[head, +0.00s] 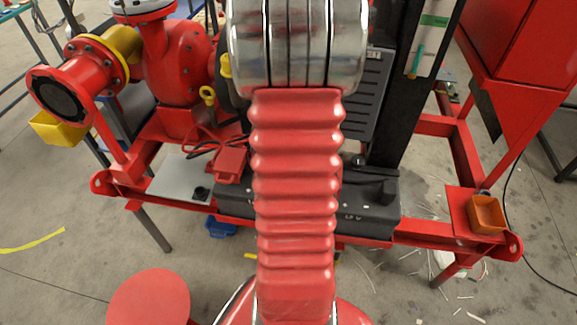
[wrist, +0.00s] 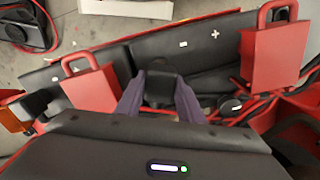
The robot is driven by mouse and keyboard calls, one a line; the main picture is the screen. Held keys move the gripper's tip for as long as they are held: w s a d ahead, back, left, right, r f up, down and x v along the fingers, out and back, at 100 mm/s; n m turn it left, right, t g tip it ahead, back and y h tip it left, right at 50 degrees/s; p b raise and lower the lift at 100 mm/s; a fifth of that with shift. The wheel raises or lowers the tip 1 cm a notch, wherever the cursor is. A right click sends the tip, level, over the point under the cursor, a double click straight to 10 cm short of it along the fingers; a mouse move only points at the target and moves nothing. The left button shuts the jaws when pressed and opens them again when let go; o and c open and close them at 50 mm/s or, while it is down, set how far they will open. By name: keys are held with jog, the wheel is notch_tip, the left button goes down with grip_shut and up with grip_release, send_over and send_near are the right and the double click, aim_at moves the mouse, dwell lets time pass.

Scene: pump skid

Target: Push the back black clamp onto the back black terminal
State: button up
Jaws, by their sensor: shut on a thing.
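In the wrist view my gripper (wrist: 160,102) has two purple fingers closed on a black clamp (wrist: 160,84), a small dark block. It is held over the dark battery (wrist: 195,52), which carries a white plus mark. A round black knob (wrist: 231,105), possibly a terminal, stands to the right of the fingers among red cables. I cannot tell whether the clamp touches a terminal; the spot under it is hidden. In the head view the black battery (head: 370,218) lies on the red skid, and my arm hides the gripper and clamp.
Two red blocks with loop handles flank the gripper, one left (wrist: 92,86) and one right (wrist: 274,55). Red cables (wrist: 260,103) run close on the right. In the head view a red pump (head: 180,75) stands left and an orange bin (head: 487,214) sits right.

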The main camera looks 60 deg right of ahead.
jog(key=shift+f, duration=1.7)
dwell(0.8)
jog(key=o, duration=1.2)
jog(key=shift+r, duration=0.1)
notch_tip(320, 180, up, 14)
jog(key=shift+f, duration=0.2)
dwell(0.9)
